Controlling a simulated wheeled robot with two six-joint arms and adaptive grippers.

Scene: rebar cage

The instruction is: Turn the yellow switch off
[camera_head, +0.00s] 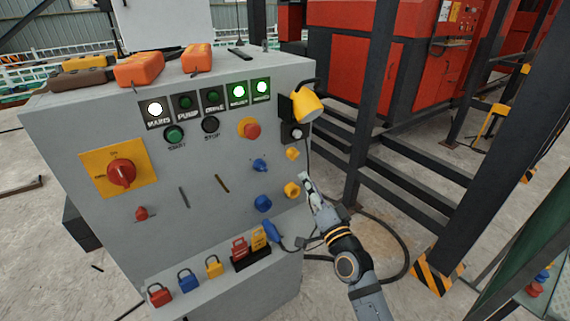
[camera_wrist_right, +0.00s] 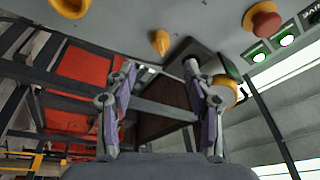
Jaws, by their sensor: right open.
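The yellow switch (camera_head: 292,153) is a small knob on the front of the grey control panel (camera_head: 215,210), near its right edge. In the wrist view the yellow switch (camera_wrist_right: 160,42) shows at top centre, beyond the fingertips and between their lines. My right gripper (camera_head: 307,183) is right of the panel's edge, a little below the switch. In the wrist view my right gripper (camera_wrist_right: 160,72) has its two fingers wide apart with nothing between them. It appears apart from the switch. I cannot read the switch's setting. My left gripper is out of view.
A yellow socket (camera_head: 292,190) sits just below the switch, and a blue knob (camera_head: 260,165) is to its left. A red emergency button (camera_head: 250,130) is up left. Dark steel posts (camera_head: 371,100) stand right of the panel.

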